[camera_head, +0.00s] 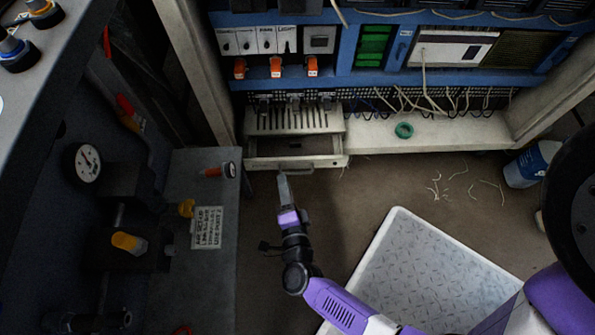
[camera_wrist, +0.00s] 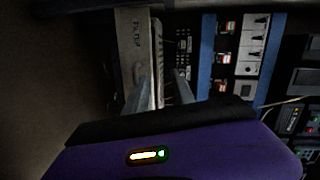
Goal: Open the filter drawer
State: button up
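The filter drawer (camera_head: 323,161) is in the low beige unit under the blue panel in the head view. It stands partly out, with a dark gap behind its front and a handle on that front. In the wrist view its labelled front (camera_wrist: 136,28) runs upright, left of centre. My gripper (camera_head: 283,177) is at the drawer's front, close to the handle. In the wrist view its two fingers (camera_wrist: 162,88) are apart, with the drawer's front edge showing between and beyond them. Whether a finger touches the drawer or handle I cannot tell.
A slotted beige top (camera_head: 295,120) sits above the drawer. A white-rimmed tread plate (camera_head: 397,216) and a blue-white container (camera_head: 530,164) are at right. A grey bench (camera_head: 220,270) stands close left.

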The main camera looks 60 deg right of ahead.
jog(key=s+f+m+g, duration=0.2)
jog(key=s+f+m, duration=0.2)
jog(key=b+x, duration=0.2)
jog(key=x, duration=0.6)
jog(key=shift+s+d+r+h, duration=0.15)
jog(key=shift+s+d+h, duration=0.1)
jog(key=shift+d+h, duration=0.15)
grip_shut()
dwell(0.8)
